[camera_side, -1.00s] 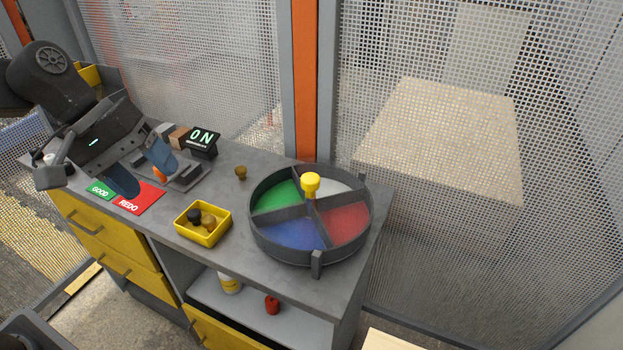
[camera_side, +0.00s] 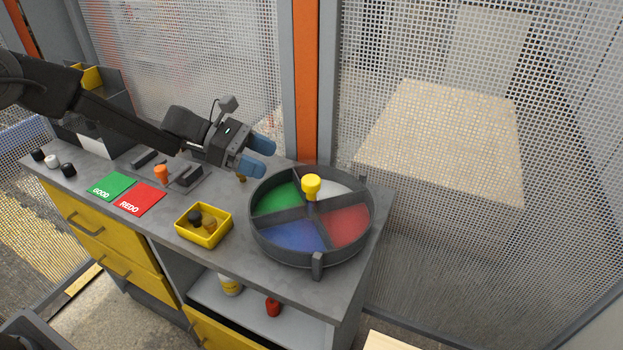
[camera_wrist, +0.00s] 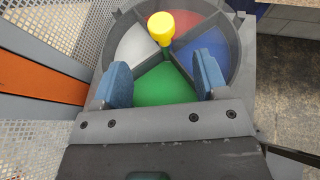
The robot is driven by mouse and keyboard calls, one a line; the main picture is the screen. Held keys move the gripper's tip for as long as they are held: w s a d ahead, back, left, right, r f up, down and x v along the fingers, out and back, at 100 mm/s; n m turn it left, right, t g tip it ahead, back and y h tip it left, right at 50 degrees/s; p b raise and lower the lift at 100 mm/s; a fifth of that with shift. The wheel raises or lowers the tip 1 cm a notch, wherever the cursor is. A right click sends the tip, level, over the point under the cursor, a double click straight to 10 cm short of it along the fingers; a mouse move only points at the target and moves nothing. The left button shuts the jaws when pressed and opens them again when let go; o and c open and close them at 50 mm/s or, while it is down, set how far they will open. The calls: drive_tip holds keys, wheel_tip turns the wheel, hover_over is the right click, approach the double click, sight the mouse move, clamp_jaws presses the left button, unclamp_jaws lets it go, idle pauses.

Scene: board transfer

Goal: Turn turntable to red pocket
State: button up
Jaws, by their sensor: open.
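The round grey turntable (camera_side: 283,256) sits at the right end of the bench, with a yellow knob (camera_side: 311,184) on a post at its centre. Its four dividers part a green pocket (camera_side: 277,198), a white pocket (camera_side: 335,188), a red pocket (camera_side: 347,222) and a blue pocket (camera_side: 294,236). The blue pocket lies nearest the front marker tab (camera_side: 317,264) on the rim. My gripper (camera_side: 259,155) is above and left of the turntable, with blue fingers apart and empty. In the wrist view the gripper (camera_wrist: 160,85) has the green pocket (camera_wrist: 163,88) between its fingers and the knob (camera_wrist: 161,27) beyond.
A yellow tray (camera_side: 204,238) with small dark and brown pieces stands left of the turntable. Green GOOD (camera_side: 111,186) and red REDO (camera_side: 139,199) pads lie further left, near an orange peg (camera_side: 161,173). A mesh fence (camera_side: 430,150) and orange post (camera_side: 305,80) stand behind.

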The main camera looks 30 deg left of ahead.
sight(311, 180)
drive_tip(key=x, duration=1.1)
drive_tip(key=shift+s+d+f, duration=0.1)
clamp_jaws()
drive_tip(key=shift+m+g, duration=0.4)
drive_tip(key=shift+g, duration=0.2)
drive_tip(key=m+g, duration=0.4)
drive_tip(key=g, duration=0.1)
drive_tip(key=shift+m, duration=0.4)
drive_tip(key=shift+m+g+y, duration=0.7)
drive_tip(key=shift+m+g, duration=1.1)
drive_tip(key=shift+g, duration=0.3)
drive_tip(key=shift+m+g+y, duration=0.4)
drive_tip(key=shift+m+g, duration=0.3)
drive_tip(key=shift+g, duration=0.1)
